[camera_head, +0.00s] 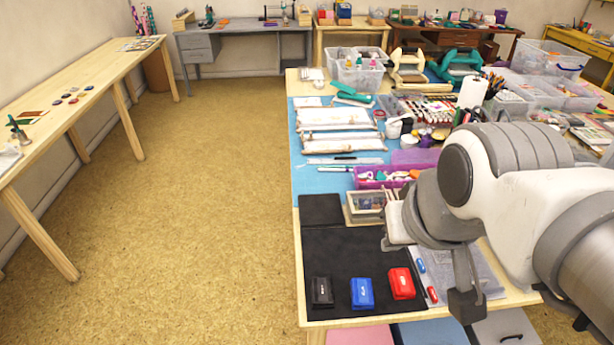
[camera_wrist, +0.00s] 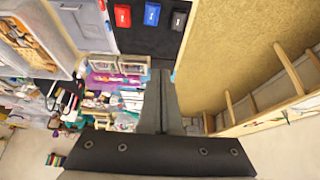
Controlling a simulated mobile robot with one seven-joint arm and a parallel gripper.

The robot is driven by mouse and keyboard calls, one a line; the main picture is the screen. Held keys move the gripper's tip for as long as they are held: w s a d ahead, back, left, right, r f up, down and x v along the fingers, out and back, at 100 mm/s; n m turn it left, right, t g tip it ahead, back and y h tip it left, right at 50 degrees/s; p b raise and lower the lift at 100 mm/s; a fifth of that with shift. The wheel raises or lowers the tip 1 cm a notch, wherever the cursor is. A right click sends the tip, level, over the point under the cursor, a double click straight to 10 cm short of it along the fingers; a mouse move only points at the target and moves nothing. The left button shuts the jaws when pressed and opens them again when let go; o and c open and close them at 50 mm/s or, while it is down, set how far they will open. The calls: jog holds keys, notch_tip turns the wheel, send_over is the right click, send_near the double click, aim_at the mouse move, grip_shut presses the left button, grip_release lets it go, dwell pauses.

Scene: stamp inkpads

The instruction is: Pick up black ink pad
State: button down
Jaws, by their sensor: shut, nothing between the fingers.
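The black ink pad (camera_head: 322,292) sits on the black mat (camera_head: 340,262) near the table's front left corner. In the wrist view the black ink pad (camera_wrist: 179,20) is near the top edge, right of the blue one. The blue ink pad (camera_head: 362,294) and the red ink pad (camera_head: 402,284) sit in a row to its right in the head view. My gripper (camera_wrist: 160,73) is shut and empty, with its fingers together. It is apart from the black ink pad, which is not covered by it in either view.
A small clear container (camera_head: 365,207) and a purple bin (camera_head: 385,177) stand behind the mat. Red and blue small items (camera_head: 427,280) lie right of the red pad. The table's left edge is close to the black pad, with open floor (camera_head: 220,220) beyond.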

jog(key=c, duration=1.3)
grip_release()
jog(key=shift+w, duration=0.1)
jog(key=o, duration=1.2)
jog(key=w+f+b, duration=0.2)
jog(key=w+a+f+g+b, duration=0.1)
jog(key=w+f+b, duration=0.1)
jog(key=w+a+f+g+b, duration=0.1)
jog(key=w+f, duration=0.1)
jog(key=shift+w+f+b, duration=0.2)
jog(key=shift+w+b, duration=0.1)
jog(key=shift+b, duration=0.1)
jog(key=shift+o, duration=0.5)
jog(key=w+a+f+g+b, duration=0.3)
jog(key=w+f+b, duration=0.3)
jog(key=w+f, duration=0.3)
notch_tip(320, 180, down, 5)
jog(key=shift+w+a+r+g+b, duration=0.1)
jog(key=shift+w+a+g+b, duration=0.25)
jog(key=shift+a, duration=0.35)
jog(key=b, duration=0.4)
send_over(322, 290)
jog(key=f, duration=1.2)
jog(key=shift+w, duration=0.2)
jog(key=shift+s+f+b, duration=0.15)
jog(key=shift+f+b, duration=0.7)
jog(key=shift+f, duration=1.8)
